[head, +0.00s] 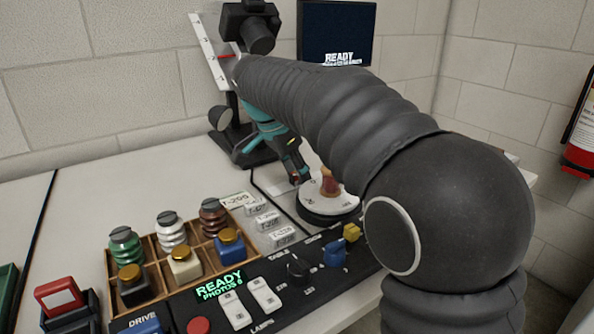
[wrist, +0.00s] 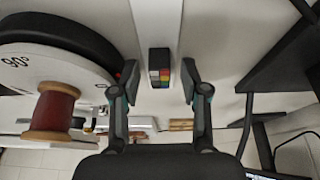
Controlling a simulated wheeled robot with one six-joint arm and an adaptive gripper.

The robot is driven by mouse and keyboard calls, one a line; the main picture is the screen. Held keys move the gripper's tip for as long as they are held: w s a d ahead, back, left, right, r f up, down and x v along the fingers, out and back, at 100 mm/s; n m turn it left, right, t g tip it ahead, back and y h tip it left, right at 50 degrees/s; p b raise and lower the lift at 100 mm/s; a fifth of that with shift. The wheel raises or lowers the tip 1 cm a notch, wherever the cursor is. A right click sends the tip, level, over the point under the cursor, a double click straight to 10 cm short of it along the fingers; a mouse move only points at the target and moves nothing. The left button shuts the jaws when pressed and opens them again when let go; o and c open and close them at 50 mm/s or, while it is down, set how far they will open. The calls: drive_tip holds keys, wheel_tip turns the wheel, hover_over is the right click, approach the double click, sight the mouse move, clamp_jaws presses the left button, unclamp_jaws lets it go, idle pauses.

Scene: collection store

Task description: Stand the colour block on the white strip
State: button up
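The colour block (wrist: 160,60) is a small dark block with a face of coloured patches. In the wrist view it is on the white strip (wrist: 158,22), which runs up to the top edge; the block appears to stand upright. My gripper (wrist: 160,78) is open, with one finger on each side of the block and a gap visible on both sides. In the head view my gripper (head: 297,178) is low over the table beside the turntable; the block cannot be made out there.
A turntable (head: 328,205) bearing a wooden spool (head: 330,184) is close beside my gripper; the spool also shows in the wrist view (wrist: 52,113). A wooden tray (head: 160,296) of bottles, label cards (head: 268,221) and a control panel (head: 290,292) are nearer. A dark stand (head: 243,148) is behind.

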drive_tip(key=shift+r, duration=0.25)
drive_tip(key=p+v, duration=0.2)
drive_tip(key=v, duration=0.9)
drive_tip(key=shift+r, duration=0.4)
drive_tip(key=shift+s+a, duration=0.1)
idle(0.7)
